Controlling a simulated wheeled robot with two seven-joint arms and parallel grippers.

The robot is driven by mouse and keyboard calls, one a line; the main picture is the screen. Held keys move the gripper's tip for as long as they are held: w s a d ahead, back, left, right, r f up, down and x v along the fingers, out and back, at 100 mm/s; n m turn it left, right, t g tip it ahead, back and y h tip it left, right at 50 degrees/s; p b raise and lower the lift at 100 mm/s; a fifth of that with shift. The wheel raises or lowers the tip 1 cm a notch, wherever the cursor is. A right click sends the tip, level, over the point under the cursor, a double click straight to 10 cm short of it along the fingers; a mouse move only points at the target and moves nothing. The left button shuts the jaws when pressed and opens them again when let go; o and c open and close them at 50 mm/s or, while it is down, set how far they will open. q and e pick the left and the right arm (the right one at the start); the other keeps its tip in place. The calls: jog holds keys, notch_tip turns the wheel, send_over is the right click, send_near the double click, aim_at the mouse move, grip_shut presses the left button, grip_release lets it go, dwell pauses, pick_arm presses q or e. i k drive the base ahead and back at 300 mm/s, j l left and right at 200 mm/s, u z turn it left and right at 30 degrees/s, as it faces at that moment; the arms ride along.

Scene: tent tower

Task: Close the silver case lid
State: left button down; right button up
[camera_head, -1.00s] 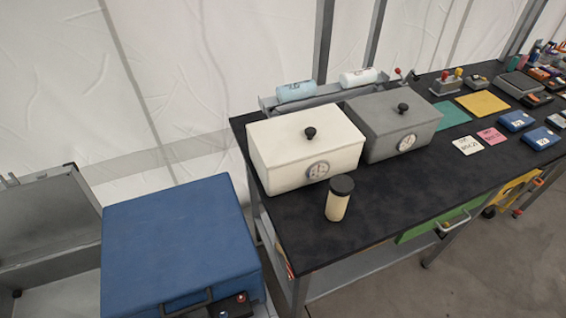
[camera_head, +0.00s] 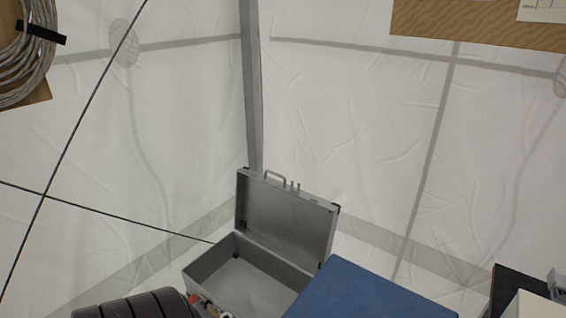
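The silver case (camera_head: 210,264) stands open in the tent corner, low in the middle of the head view. Its lid (camera_head: 287,222) is raised nearly upright and leans back, with a handle (camera_head: 275,177) on its top edge. The inside of the case that I can see is empty. Small red and yellowish items (camera_head: 205,304) show at its near front edge, too small to make out. Neither of my grippers is in view.
A blue case (camera_head: 365,294) stands right beside the silver case, to its right. A dark ribbed object (camera_head: 135,306) is at the lower left. A grey pole (camera_head: 250,90) rises behind the lid. A dark table corner (camera_head: 516,284) shows at the lower right. Coiled cable (camera_head: 25,50) hangs upper left.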

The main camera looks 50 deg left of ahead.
aim_at(298, 225)
jog(key=u, duration=1.65)
jog(key=j, duration=0.15)
